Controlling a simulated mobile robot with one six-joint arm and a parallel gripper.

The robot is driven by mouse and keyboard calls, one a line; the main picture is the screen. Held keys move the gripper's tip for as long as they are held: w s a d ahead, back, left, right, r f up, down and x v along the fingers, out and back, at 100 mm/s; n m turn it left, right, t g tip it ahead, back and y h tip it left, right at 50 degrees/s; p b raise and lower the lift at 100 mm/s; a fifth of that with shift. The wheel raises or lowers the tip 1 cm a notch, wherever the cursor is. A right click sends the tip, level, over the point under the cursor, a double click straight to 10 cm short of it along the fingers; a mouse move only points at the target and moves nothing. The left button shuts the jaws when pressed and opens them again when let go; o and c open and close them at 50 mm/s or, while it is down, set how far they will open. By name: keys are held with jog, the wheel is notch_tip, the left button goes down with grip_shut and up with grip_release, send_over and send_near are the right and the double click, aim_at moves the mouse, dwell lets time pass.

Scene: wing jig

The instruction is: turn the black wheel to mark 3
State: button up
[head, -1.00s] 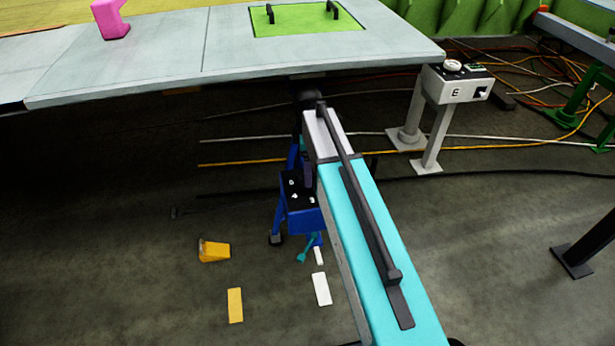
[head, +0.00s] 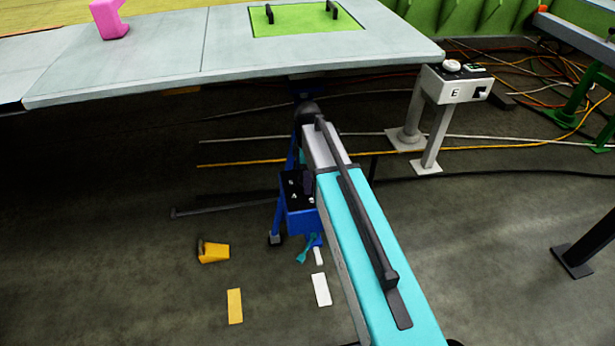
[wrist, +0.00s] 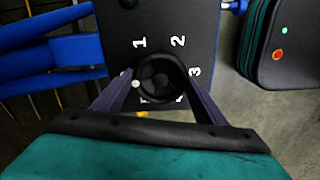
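The black wheel (wrist: 160,77) sits on a dark panel (wrist: 175,18) with white marks around it in the wrist view. Mark 1 is at its upper left, 2 at its upper right and 3 at its right. A white dot (wrist: 135,84) shows at the wheel's left edge. My gripper (wrist: 160,82) has one finger on each side of the wheel, very close to its rim; I cannot tell whether they touch it. Lower marks are partly hidden. In the head view the panel tops a blue box (head: 302,222), and my arm partly hides it.
A grey table (head: 130,65) with a pink block (head: 109,18) and a green plate (head: 305,25) stands behind. A grey box marked E (head: 455,88) stands at right. A yellow wedge (head: 214,252) lies on the floor. Cables run across the floor.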

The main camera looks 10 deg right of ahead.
jog(key=shift+c, duration=1.4)
jog(key=shift+r+m+p, duration=0.1)
jog(key=shift+m+p, duration=0.2)
jog(key=shift+m, duration=0.1)
